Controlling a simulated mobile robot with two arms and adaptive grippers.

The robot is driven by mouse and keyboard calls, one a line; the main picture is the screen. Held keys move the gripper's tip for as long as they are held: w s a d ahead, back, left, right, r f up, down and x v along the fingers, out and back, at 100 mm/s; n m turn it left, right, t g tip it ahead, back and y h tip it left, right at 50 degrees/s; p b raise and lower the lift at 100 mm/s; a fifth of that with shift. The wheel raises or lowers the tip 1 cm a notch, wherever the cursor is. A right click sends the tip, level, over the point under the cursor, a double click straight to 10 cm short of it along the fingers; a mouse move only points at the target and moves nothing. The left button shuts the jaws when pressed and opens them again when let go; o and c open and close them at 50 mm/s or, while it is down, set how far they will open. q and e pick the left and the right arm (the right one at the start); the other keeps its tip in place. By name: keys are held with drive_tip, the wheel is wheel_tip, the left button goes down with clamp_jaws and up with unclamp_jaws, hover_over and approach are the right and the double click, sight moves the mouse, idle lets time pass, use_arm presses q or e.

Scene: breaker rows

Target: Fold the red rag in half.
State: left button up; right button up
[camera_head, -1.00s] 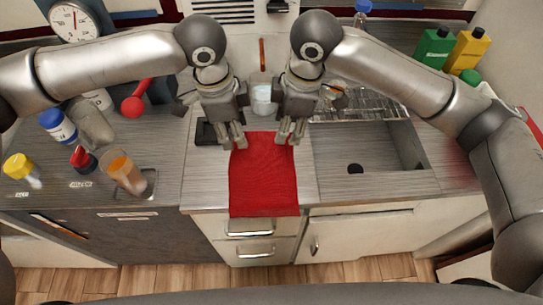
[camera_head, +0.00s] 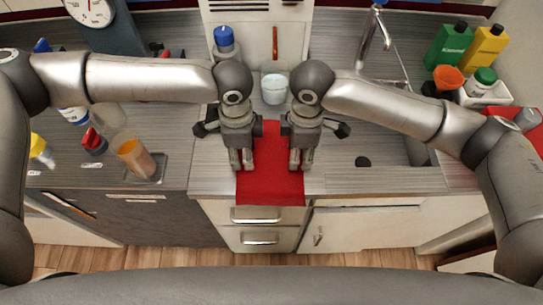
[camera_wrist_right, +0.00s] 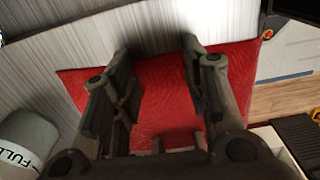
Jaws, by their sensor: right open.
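The red rag (camera_head: 270,185) lies flat over the counter's front edge in the head view, its near end hanging in front of the drawers. It shows spread out in the right wrist view (camera_wrist_right: 160,95). My right gripper (camera_head: 301,163) is open at the rag's right side, its fingers pointing down. In the wrist view its two fingers (camera_wrist_right: 158,55) stand apart with red cloth visible between them. My left gripper (camera_head: 242,163) is at the rag's left side, its fingers apart. Both hands hide parts of the rag's sides. I cannot tell whether the fingertips touch the cloth.
A white cup (camera_head: 274,89) and a blue-capped bottle (camera_head: 225,44) stand behind the hands. The sink (camera_head: 388,158) is to the right. A tumbler with orange contents (camera_head: 136,158) and several bottles stand left. Green (camera_head: 448,47) and yellow (camera_head: 487,48) bottles stand back right.

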use_arm(q)
drive_tip(key=shift+f, duration=0.25)
use_arm(e)
drive_tip(key=shift+f, duration=0.25)
use_arm(q)
drive_tip(key=shift+r, duration=0.1)
drive_tip(key=shift+c, duration=0.5)
use_arm(e)
drive_tip(key=shift+c, duration=0.5)
use_arm(q)
drive_tip(key=c, duration=0.3)
use_arm(e)
drive_tip(key=c, duration=0.3)
use_arm(q)
clamp_jaws()
use_arm(e)
drive_tip(key=shift+f, duration=0.1)
clamp_jaws()
